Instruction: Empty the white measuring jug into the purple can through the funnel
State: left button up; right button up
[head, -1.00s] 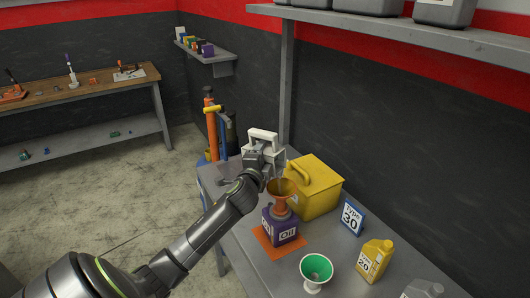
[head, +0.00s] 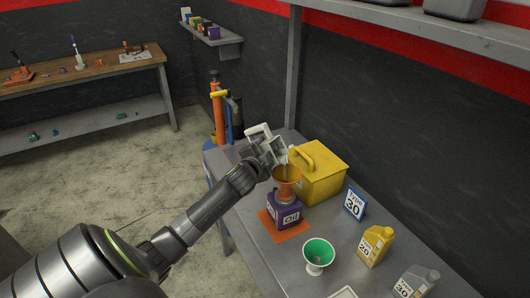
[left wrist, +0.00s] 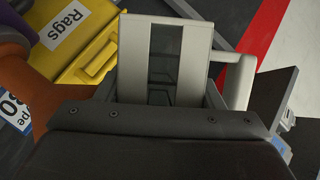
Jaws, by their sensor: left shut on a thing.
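The white measuring jug (head: 259,133) is in my left gripper (head: 268,152), which is shut on it. The jug is tilted to the right, its lower side beside the mouth of the orange funnel (head: 287,174). A thin pale streak shows between jug and funnel. The funnel stands upright in the top of the purple can (head: 286,213), labelled Oil, on an orange mat (head: 268,222). In the left wrist view the jug (left wrist: 200,45) fills the middle, with the funnel (left wrist: 20,85) and a bit of the can (left wrist: 12,30) at left. The jug's contents are hidden. My right gripper is not in view.
A yellow Rags box (head: 318,185) stands close behind the funnel. A Type 30 sign (head: 355,204), a yellow bottle (head: 374,246), a grey bottle (head: 415,282) and a green-and-white funnel (head: 319,253) stand along the grey table to the right. A shelf (head: 400,27) hangs above.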

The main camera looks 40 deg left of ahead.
aim_at(265, 141)
pick_arm(q)
jog(key=shift+r+p, duration=0.6)
jog(key=shift+r, duration=2.95)
jog(key=shift+n+g+h, duration=0.4)
jog(key=shift+n+h, duration=0.8)
jog(key=shift+n, duration=0.9)
jog(key=shift+n+h, duration=1.2)
jog(key=shift+n, duration=0.4)
jog(key=s+d+r, duration=0.3)
jog(key=s+d, duration=0.3)
jog(key=s, duration=0.2)
